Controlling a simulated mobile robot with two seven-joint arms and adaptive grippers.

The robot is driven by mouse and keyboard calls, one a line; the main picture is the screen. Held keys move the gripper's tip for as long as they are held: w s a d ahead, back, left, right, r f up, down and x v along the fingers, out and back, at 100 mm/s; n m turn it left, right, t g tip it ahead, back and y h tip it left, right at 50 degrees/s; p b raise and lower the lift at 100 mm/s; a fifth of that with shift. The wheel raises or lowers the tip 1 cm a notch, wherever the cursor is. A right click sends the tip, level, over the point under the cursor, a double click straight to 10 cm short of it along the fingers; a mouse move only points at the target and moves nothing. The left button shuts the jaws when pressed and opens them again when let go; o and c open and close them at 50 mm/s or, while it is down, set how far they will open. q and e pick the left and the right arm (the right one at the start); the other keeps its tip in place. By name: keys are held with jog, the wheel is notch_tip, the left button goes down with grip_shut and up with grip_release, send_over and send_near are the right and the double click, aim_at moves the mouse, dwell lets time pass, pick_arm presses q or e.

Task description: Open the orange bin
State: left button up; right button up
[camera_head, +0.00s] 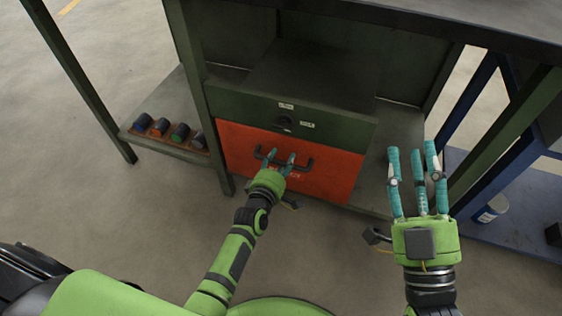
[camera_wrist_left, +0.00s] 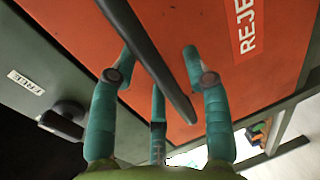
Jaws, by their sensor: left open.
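The orange bin (camera_head: 335,180) is a drawer front under a dark green drawer (camera_head: 235,103) in the workbench. It looks closed, flush with the cabinet. A dark bar handle (camera_head: 308,165) crosses its front. My left gripper (camera_head: 281,156) is at the handle, fingers open. In the left wrist view the handle (camera_wrist_left: 148,52) runs between the spread fingers (camera_wrist_left: 160,65), with the orange front (camera_wrist_left: 210,25) close behind; I cannot tell whether any finger touches it. My right gripper (camera_head: 415,160) is open and empty, to the right of the bin.
A low shelf at left holds a tray of several dark cylinders (camera_head: 160,127). Green bench legs (camera_head: 200,100) flank the cabinet. A blue rack (camera_head: 500,175) with a white can (camera_head: 490,208) stands at right. The floor (camera_head: 130,215) in front is clear.

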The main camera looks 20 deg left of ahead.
pick_arm(q)
grip_shut()
